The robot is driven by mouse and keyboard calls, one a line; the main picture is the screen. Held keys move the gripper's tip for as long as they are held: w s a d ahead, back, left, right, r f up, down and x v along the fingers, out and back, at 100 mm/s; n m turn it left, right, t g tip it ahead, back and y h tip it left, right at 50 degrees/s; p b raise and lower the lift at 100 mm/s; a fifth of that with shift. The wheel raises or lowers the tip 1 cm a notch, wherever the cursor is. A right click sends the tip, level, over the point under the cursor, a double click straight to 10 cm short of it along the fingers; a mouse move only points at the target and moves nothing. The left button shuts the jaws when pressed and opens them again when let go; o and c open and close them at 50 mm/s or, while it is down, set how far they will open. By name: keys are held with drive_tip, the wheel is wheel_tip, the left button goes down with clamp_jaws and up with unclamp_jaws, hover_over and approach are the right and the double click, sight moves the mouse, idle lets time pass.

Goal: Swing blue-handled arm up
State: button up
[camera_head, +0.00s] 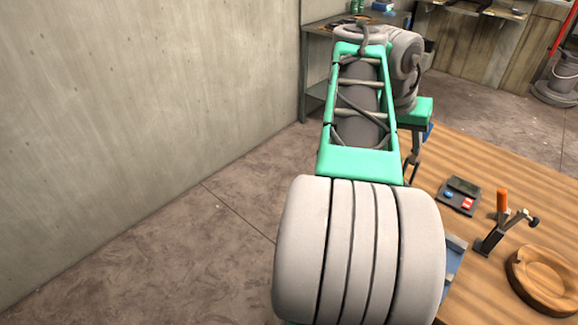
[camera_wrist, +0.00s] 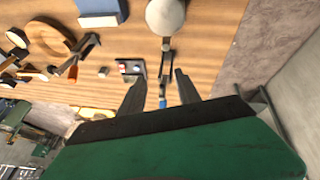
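In the wrist view, a slim dark arm (camera_wrist: 164,72) with a small blue end (camera_wrist: 162,103) shows between the fingers of my gripper (camera_wrist: 160,75). The fingers are spread apart and I see nothing clamped between them. I cannot tell how far below the fingertips the blue end lies, or whether a finger touches it. A pale rounded piece (camera_wrist: 165,15) is at the arm's far end. In the head view, my gripper (camera_head: 413,160) hangs at the table's far left edge, and my own arm hides most of the device.
In the wrist view, a blue block (camera_wrist: 100,12) lies near the top. A concrete wall (camera_head: 150,90) stands left.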

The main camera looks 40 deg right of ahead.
drive_tip(key=w+a+f+n+t, duration=0.1)
drive_tip(key=w+a+f+n, duration=0.1)
drive_tip(key=w+a+n, duration=0.2)
drive_tip(key=w+a+f+n+t+y+p, duration=0.1)
drive_tip(key=w+a+f+n+t, duration=0.1)
drive_tip(key=w+a, duration=0.8)
drive_tip(key=a+f+n, duration=0.1)
drive_tip(key=a+n, duration=0.1)
drive_tip(key=a, duration=0.4)
drive_tip(key=shift+w+a+f+t+y, duration=0.15)
drive_tip(key=shift+a+f+t+y, duration=0.05)
drive_tip(key=shift+f+t+y, duration=0.15)
